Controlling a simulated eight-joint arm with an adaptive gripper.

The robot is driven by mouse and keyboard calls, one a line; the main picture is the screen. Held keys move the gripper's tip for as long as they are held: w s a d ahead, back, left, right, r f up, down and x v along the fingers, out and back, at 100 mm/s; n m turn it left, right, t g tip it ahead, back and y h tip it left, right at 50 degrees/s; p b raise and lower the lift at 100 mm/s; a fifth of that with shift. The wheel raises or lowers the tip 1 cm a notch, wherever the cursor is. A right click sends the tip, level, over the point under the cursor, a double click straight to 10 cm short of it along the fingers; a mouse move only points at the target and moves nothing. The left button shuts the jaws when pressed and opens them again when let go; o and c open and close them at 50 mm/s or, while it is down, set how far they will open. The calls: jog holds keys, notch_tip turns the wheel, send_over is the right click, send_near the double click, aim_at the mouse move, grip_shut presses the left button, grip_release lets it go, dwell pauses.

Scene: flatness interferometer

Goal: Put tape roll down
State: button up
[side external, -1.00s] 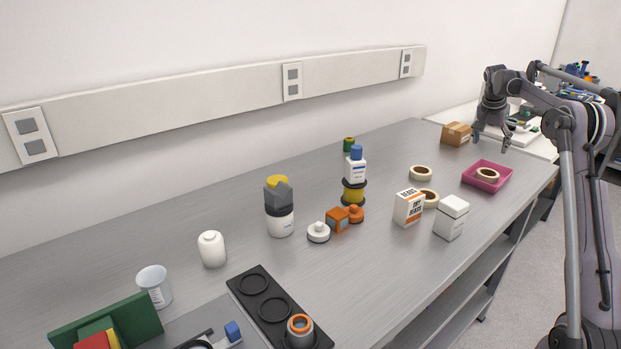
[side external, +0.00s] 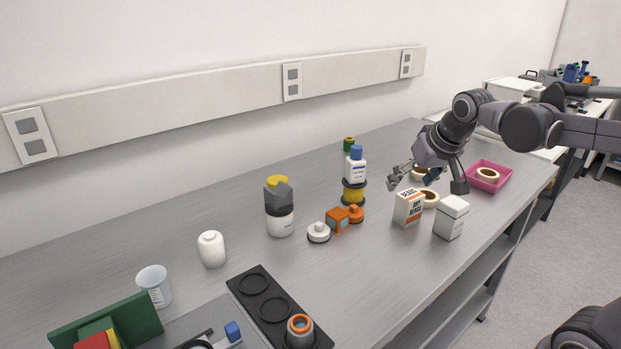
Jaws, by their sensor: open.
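Three beige tape rolls show. One tape roll (side external: 487,175) lies in the magenta tray (side external: 502,183) at the right. A second tape roll (side external: 431,199) lies on the bench behind the white boxes, partly hidden by them. A third tape roll (side external: 417,176) lies farther back, mostly hidden by my gripper. My gripper (side external: 427,187) is open with its fingers spread wide, pointing down over the second roll. I see no tape roll held in it, and I cannot tell its exact height above the roll.
A lettered box (side external: 408,208) and a plain white box (side external: 450,217) stand close in front of my gripper. The bench front (side external: 385,285) is clear.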

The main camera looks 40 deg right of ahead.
jog(key=s+a+f+n+t+y, duration=0.1)
jog(key=s+a+f+n+y, duration=0.1)
jog(key=s+a+f+n, duration=0.2)
jog(key=s+a+f, duration=0.3)
jog(key=s+a, duration=0.1)
jog(key=a, duration=0.2)
jog(key=shift+s+a+f+n, duration=0.15)
jog(key=shift+s+a+n, duration=0.1)
jog(key=shift+n, duration=0.15)
